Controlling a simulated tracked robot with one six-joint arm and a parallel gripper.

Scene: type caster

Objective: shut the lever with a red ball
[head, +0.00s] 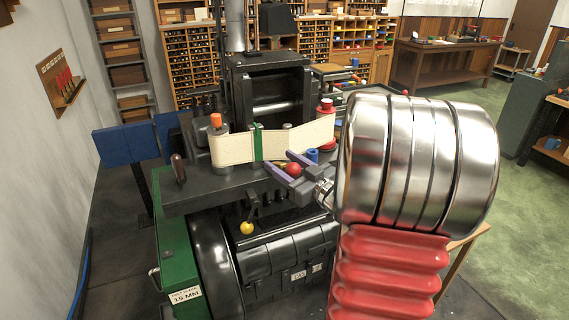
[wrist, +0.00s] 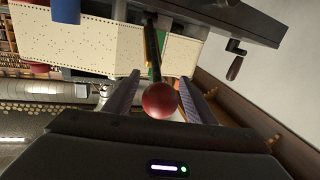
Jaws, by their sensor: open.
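The red ball (head: 294,170) of the lever shows between the two fingers of my gripper (head: 279,162) in the head view. In the wrist view the red ball (wrist: 160,101) is midway between the fingers, and a dark rod (wrist: 152,50) runs from it toward the machine. My gripper (wrist: 160,76) is open, with one finger on each side of the ball and a gap on both sides. The ball does not look gripped. In the head view my wrist hides the right part of the machine around the lever.
A punched paper strip (head: 232,148) runs across the dark machine just behind my fingers. A yellow ball lever (head: 247,228) hangs below at left. A crank handle (head: 179,168) stands at the table's left end. A blue cylinder (head: 312,156) and red spool (head: 327,106) are close by.

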